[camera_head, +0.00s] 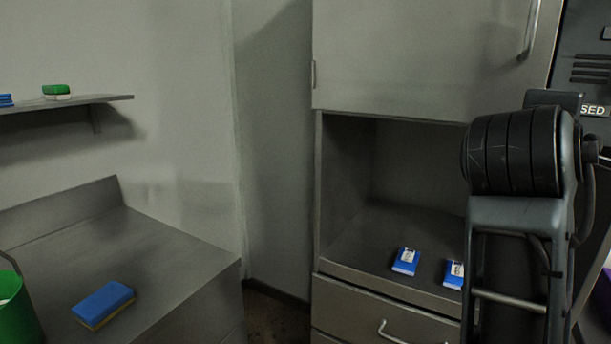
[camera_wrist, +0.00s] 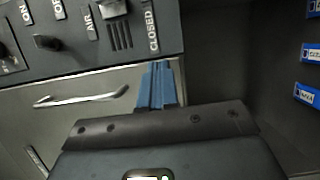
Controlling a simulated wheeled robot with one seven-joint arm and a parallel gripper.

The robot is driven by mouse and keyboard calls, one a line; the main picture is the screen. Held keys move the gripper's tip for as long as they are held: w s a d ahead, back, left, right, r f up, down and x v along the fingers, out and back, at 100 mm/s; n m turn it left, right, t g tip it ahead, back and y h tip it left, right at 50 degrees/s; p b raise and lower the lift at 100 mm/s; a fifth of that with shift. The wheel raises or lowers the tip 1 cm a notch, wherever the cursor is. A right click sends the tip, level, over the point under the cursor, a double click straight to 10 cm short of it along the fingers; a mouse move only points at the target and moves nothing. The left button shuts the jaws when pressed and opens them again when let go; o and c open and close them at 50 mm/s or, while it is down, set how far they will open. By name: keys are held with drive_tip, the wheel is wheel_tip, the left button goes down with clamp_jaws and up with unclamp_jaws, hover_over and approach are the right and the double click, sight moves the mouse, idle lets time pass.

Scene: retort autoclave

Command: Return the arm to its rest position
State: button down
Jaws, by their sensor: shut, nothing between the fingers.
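My gripper (camera_wrist: 157,86) shows in the wrist view, its blue fingers together and empty. They appear in front of the edge of a grey cabinet front with a bar handle, and seem to touch nothing, though the exact gap cannot be told. In the head view my arm (camera_head: 515,215) is raised at the right, and the gripper itself is not visible there.
In the head view an open cabinet bay (camera_head: 345,258) holds blue packs (camera_head: 406,261). A sponge (camera_head: 103,304) lies on the left counter (camera_head: 165,255) beside a green container (camera_head: 18,312). The wrist view shows a labelled control panel (camera_wrist: 75,62) close to the fingers.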

drive_tip(key=s+a+f+n+t+y, duration=0.2)
drive_tip(key=s+f+y, duration=0.15)
drive_tip(key=f, duration=0.75)
drive_tip(key=s+a+f+n+t+y, duration=0.1)
drive_tip(key=s+a+f+t+y, duration=0.2)
drive_tip(key=f, duration=0.9)
drive_tip(key=s+a+f+m+y, duration=0.1)
drive_tip(key=s+f+y, duration=0.2)
drive_tip(key=s+f, duration=0.25)
drive_tip(key=s+a+f+y, duration=0.2)
drive_tip(key=s+f, duration=0.3)
drive_tip(key=s, duration=0.2)
drive_tip(key=s+a+m+g+y, duration=0.1)
drive_tip(key=s+m, duration=0.9)
drive_tip(key=s, duration=1.3)
drive_tip(key=shift+a+r+g+y, duration=0.35)
drive_tip(key=shift+a+y, duration=0.3)
drive_tip(key=shift+a, duration=0.25)
